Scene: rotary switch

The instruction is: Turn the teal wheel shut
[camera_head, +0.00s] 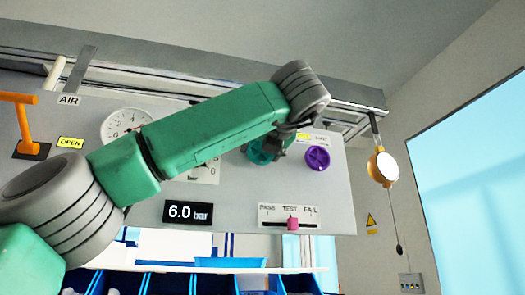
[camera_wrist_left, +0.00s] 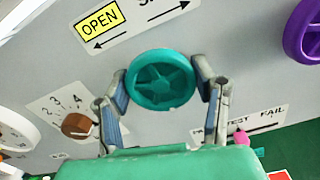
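The teal wheel (camera_wrist_left: 160,80) sits on the grey panel, facing the left wrist camera. In the head view only part of the teal wheel (camera_head: 260,150) shows behind my left wrist. My left gripper (camera_wrist_left: 160,76) reaches the panel with one finger on each side of the wheel's rim. The fingers lie very close to the rim; I cannot tell whether both touch it. In the head view my left gripper (camera_head: 277,141) is partly hidden by its wrist. A yellow OPEN label (camera_wrist_left: 100,19) with arrows is above the wheel. My right gripper is not in view.
A purple wheel (camera_head: 317,158) is right of the teal one. A pink slider (camera_head: 292,223) is below. A brown knob (camera_wrist_left: 77,125) and a gauge (camera_head: 126,126) lie left. An orange lever (camera_head: 24,123) is far left. Blue bins (camera_head: 215,283) stand underneath.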

